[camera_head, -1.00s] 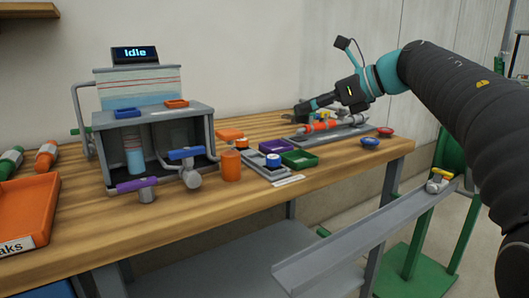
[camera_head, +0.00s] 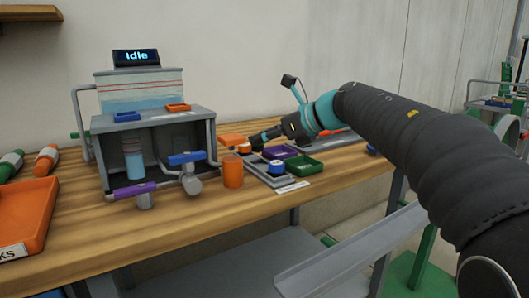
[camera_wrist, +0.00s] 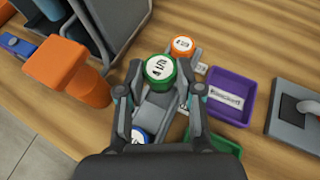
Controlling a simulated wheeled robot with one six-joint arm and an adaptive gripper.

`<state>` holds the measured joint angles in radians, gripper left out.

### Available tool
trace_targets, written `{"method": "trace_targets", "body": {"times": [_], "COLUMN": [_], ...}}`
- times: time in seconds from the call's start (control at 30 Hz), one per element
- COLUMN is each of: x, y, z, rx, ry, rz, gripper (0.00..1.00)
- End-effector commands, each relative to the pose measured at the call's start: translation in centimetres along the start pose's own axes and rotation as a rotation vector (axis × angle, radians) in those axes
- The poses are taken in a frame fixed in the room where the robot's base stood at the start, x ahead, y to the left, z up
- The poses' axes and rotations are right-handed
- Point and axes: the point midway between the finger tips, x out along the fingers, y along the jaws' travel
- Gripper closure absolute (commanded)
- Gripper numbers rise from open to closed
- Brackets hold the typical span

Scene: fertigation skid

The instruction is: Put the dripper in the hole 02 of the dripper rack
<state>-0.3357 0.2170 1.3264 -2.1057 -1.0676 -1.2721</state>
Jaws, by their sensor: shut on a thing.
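My gripper (camera_wrist: 160,88) is shut on a dripper with a green rim and a white labelled top (camera_wrist: 160,70). In the wrist view this dripper is over the grey dripper rack (camera_wrist: 155,108), between an orange dripper (camera_wrist: 182,46) and a blue dripper (camera_wrist: 140,136). The held dripper covers the rack below it, so I cannot tell whether it touches. In the head view my gripper (camera_head: 258,138) is at the rack's back end, and the rack (camera_head: 262,174) shows the blue dripper (camera_head: 277,166) near its front. The hole numbers are too small to read.
A purple tray (camera_wrist: 228,97) and a green tray (camera_wrist: 212,147) lie right of the rack. A tall orange object (camera_wrist: 75,72) stands close on its left. The grey tank stand (camera_head: 155,118) with valves is further left.

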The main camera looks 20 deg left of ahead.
Motion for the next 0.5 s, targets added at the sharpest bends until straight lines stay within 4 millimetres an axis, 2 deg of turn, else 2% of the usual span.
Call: {"method": "trace_targets", "body": {"times": [0.23, 0.47, 0.5], "x": [1.4, 1.6, 1.6], "y": [0.0, 0.0, 0.0], "z": [-3.0, -3.5, -3.5], "rx": [0.002, 0.002, 0.002], "ry": [0.001, 0.002, 0.003], "rz": [0.001, 0.001, 0.001], "gripper": [0.81, 0.85, 0.62]}}
